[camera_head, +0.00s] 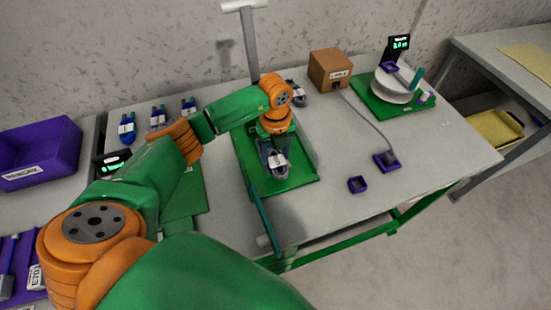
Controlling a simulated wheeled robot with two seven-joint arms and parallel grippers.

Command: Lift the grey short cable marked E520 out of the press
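My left arm reaches in from the lower left, and its gripper (275,153) points down over the green base plate of the press (298,182). A small grey cable coil with a white tag (277,169) lies on this plate, directly at the fingertips. The tag's writing is too small to read. The fingers are beside or around the coil; I cannot tell whether they are closed on it. The press has a grey post with a white T-shaped top (248,45) and a teal lever (264,220) at its front. My arm hides part of the press. My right gripper is not in view.
Several blue tagged cables (127,129) lie at the table's back left. A purple bin (38,156) stands farther left. A brown box (330,69) connects by a grey cord to a purple block (387,161). A white reel (396,84) stands at the back right. The table's right front is mostly clear.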

